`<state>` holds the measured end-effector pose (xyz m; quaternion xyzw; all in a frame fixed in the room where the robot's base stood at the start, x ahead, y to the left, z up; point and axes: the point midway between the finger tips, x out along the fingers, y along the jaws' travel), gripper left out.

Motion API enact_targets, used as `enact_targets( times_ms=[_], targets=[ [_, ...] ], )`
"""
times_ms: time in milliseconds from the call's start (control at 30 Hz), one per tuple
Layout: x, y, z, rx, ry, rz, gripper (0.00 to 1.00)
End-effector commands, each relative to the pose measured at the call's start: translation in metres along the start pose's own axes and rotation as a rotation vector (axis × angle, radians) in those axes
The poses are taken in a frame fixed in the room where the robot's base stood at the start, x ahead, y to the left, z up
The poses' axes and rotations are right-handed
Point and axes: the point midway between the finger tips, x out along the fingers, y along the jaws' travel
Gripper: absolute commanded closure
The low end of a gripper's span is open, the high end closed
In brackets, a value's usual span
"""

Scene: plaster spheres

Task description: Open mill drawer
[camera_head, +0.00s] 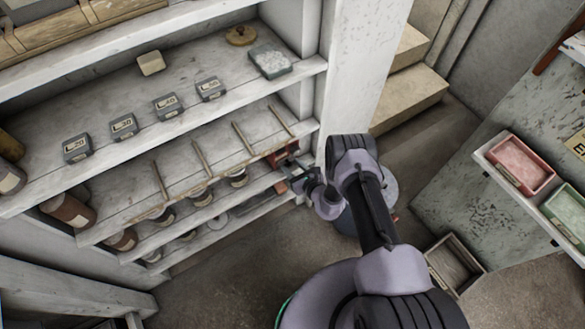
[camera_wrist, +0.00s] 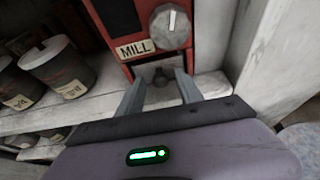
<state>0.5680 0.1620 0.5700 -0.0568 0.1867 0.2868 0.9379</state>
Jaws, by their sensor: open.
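The mill is a red box with a grey dial and a "MILL" label; it shows large in the wrist view (camera_wrist: 174,28). In the head view the mill (camera_head: 283,154) sits at the right end of a lower shelf, partly behind my arm. Under the label is the mill drawer (camera_wrist: 148,72) with a small round knob (camera_wrist: 160,78). My gripper (camera_wrist: 160,84) is open, its two fingers pointing at the drawer front, one on each side of the knob. Whether the fingers touch the knob I cannot tell. In the head view my gripper (camera_head: 288,170) is small beside the mill.
Labelled jars (camera_wrist: 58,68) stand left of the mill on the shelf. A white shelf post (camera_wrist: 245,45) rises close on its right. Upper shelves (camera_head: 170,130) hold small labelled blocks. Open floor (camera_head: 225,265) lies in front of the shelves. An empty tray (camera_head: 454,262) lies on the right.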

Motion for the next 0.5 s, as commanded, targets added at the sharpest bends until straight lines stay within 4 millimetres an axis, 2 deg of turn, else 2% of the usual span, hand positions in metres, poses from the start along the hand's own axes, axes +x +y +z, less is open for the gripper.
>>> enact_targets(
  times_ms=[100, 133, 333, 500],
  targets=[
    [-0.0005, -0.0001, 0.0005, 0.0, 0.0, 0.0, 0.57],
    [-0.0005, -0.0001, 0.0005, 0.0, 0.0, 0.0, 0.61],
    [-0.0007, -0.0001, 0.0003, -0.001, 0.0, 0.0, 1.0],
    [-0.0008, -0.0001, 0.0002, -0.001, 0.0, 0.0, 1.0]
  ],
)
